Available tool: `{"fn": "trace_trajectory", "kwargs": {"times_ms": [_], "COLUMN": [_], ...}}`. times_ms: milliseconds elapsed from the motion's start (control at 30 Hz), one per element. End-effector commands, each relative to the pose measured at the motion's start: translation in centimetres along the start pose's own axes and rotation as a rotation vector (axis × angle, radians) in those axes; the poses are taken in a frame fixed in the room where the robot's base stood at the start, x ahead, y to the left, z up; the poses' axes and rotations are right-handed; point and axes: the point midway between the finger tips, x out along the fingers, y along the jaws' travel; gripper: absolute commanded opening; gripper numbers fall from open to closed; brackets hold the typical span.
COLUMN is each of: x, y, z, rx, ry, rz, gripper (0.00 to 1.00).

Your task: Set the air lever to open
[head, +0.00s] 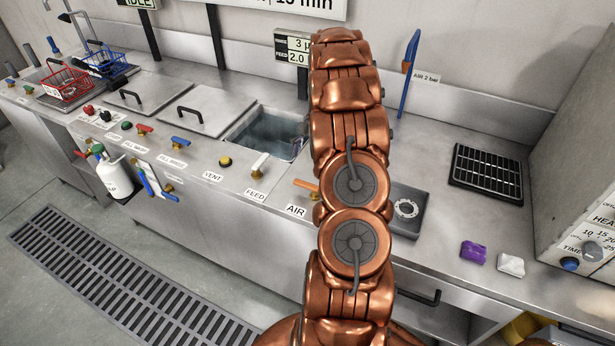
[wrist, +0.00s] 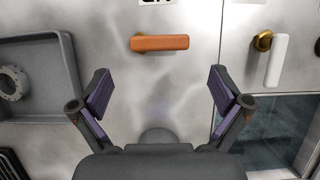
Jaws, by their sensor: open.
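The air lever has an orange handle (head: 306,186) on the steel bench, just behind the AIR label (head: 296,211). In the head view my arm covers its right end. In the wrist view the orange lever (wrist: 162,43) lies crosswise, roughly parallel to the bench front, with a bit of brass at its left end. My gripper (wrist: 158,88) is open and empty. Its two fingers are spread wide, and the lever is ahead of the gap between them, apart from both. In the head view my gripper is hidden behind my arm.
The white FEED lever (wrist: 277,60) on a brass pivot stands beside the air lever, also in the head view (head: 260,163). A water tank (head: 268,130) is behind it. A grey tray (wrist: 35,80) with a ring lies on the other side.

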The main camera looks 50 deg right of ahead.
Motion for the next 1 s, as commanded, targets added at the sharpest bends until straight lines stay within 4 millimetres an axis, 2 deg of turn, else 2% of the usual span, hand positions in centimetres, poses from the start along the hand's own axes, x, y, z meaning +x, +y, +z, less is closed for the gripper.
{"fn": "trace_trajectory", "kwargs": {"times_ms": [333, 500, 833, 867, 1000], "x": [4.4, 5.8, 6.2, 6.2, 6.2], "y": [0.1, 0.1, 0.1, 0.1, 0.1], "z": [0.3, 0.2, 0.1, 0.1, 0.1], "rx": [0.001, 0.000, 0.000, 0.000, 0.000], "ry": [-0.006, -0.006, -0.003, -0.003, -0.003], "rz": [0.003, 0.003, 0.001, 0.001, 0.001], "gripper": [1.00, 1.00, 1.00, 0.99, 0.84]}}
